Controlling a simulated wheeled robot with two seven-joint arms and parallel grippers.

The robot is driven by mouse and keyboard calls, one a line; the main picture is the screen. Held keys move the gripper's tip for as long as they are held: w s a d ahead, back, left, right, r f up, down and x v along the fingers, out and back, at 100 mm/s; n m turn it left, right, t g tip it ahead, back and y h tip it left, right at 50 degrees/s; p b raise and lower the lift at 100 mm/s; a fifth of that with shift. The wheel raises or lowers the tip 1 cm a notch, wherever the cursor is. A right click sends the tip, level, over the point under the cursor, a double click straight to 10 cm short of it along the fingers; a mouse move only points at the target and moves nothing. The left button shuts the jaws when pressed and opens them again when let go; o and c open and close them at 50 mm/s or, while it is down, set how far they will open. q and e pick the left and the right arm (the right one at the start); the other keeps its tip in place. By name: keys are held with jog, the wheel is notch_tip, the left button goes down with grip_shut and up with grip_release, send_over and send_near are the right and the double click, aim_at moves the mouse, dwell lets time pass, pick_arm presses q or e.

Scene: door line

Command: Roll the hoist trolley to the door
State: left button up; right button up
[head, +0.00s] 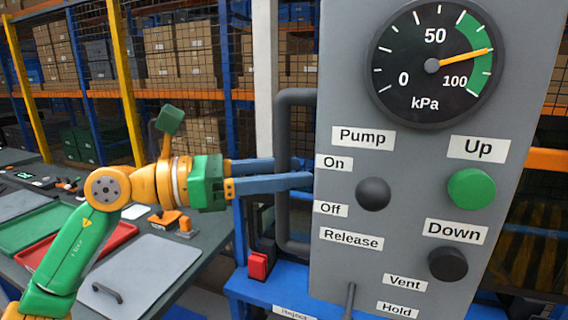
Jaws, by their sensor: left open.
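The hoist trolley shows as a tall grey control panel (335,275) standing on a blue base (262,287). A dark grey bar handle (283,225) runs upright along the panel's left side. My left gripper (300,171) is open and reaches in from the left, with its blue fingers level at the handle. The lower finger crosses in front of the bar; the upper one seems to pass behind it, but contact cannot be told. My right gripper is out of view. No door can be made out.
The panel carries a gauge (433,65) with its needle between 50 and 100, a green Up button (471,189), a black Down button (448,263) and a Pump knob (373,194). A workbench with trays (140,275) stands at left. Shelves of boxes (172,55) stand behind.

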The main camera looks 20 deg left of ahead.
pick_arm(q)
jog(key=shift+a, duration=0.2)
jog(key=c, duration=0.3)
grip_shut()
dwell(0.8)
